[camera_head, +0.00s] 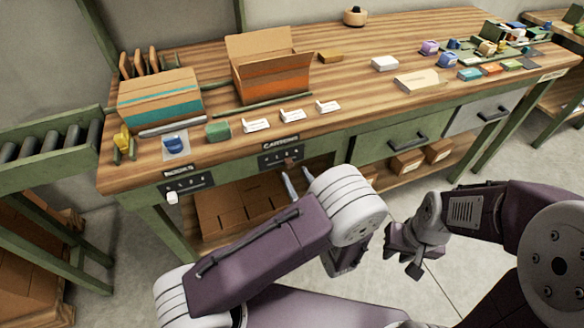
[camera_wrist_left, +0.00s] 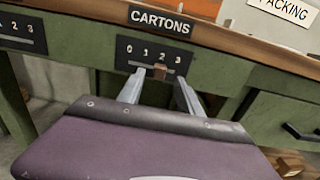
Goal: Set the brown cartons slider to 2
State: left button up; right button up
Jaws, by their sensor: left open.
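The cartons slider panel (camera_head: 268,161) is a dark plate on the green front of the table, under a CARTONS label. In the left wrist view, the panel (camera_wrist_left: 124,50) carries the digits 0 to 3. Its brown slider knob (camera_wrist_left: 159,72) sits below the 2. My left gripper (camera_wrist_left: 159,80) is open, with one finger on each side of the knob and gaps between; I cannot tell whether either finger touches it. In the head view my left gripper (camera_head: 295,173) is just below the panel. My right gripper (camera_head: 405,264) hangs over the floor, its jaws unclear.
A BOOKS panel (camera_head: 186,185) with a white knob (camera_head: 172,198) is to the left. An open orange-banded carton (camera_head: 272,77), a teal-banded box (camera_head: 160,98) and small cards stand on the table (camera_head: 355,69). Drawers (camera_head: 400,138) are to the right. Flat cartons (camera_head: 228,209) lie below.

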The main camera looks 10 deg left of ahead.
pick_arm(q)
jog(key=v, duration=0.4)
jog(key=shift+s+d, duration=0.25)
jog(key=shift+s, duration=0.1)
jog(key=shift+a, duration=0.1)
